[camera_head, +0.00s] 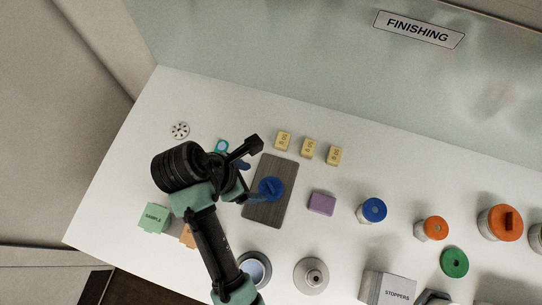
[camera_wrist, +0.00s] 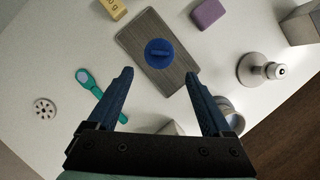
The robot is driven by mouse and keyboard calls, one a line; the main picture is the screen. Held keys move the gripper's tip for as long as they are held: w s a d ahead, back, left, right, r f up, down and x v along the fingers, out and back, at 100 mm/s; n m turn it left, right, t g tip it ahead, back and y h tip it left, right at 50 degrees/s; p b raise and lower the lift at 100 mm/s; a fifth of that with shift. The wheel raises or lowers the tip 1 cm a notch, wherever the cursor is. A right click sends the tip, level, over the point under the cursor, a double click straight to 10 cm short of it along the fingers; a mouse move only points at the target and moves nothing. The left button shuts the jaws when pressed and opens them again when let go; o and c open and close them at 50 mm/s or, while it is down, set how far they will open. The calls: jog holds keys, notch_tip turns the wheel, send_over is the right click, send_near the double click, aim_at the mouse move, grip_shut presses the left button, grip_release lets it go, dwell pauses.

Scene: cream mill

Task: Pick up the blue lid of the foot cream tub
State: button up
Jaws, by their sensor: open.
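A round blue lid (camera_head: 271,188) with a raised grip bar lies on a dark grey board. It also shows in the wrist view (camera_wrist: 159,50), ahead of my fingers and roughly centred between them. My gripper (camera_wrist: 159,76) is open and empty, with its blue fingers apart. In the head view my gripper (camera_head: 250,181) is just left of the lid, partly over the board's left edge. An open grey round tub (camera_head: 255,268) stands below the board, partly behind my arm. Whether it is the foot cream tub cannot be told.
The board (camera_head: 260,214) lies on a white table. Several yellow blocks (camera_head: 309,148) are behind it, and a purple block (camera_head: 321,202) is to its right. A teal spoon-like tool (camera_wrist: 105,103) lies left.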

send_over(270, 187)
jog(key=s+a, duration=0.1)
jog(key=a, duration=0.1)
notch_tip(270, 187, down, 6)
jog(key=shift+s+r, duration=0.1)
jog(key=shift+r, duration=0.1)
jog(key=shift+p+x, duration=0.75)
jog(key=shift+x, duration=2.4)
jog(key=shift+a+f, duration=0.1)
jog(key=shift+a, duration=0.05)
grip_shut()
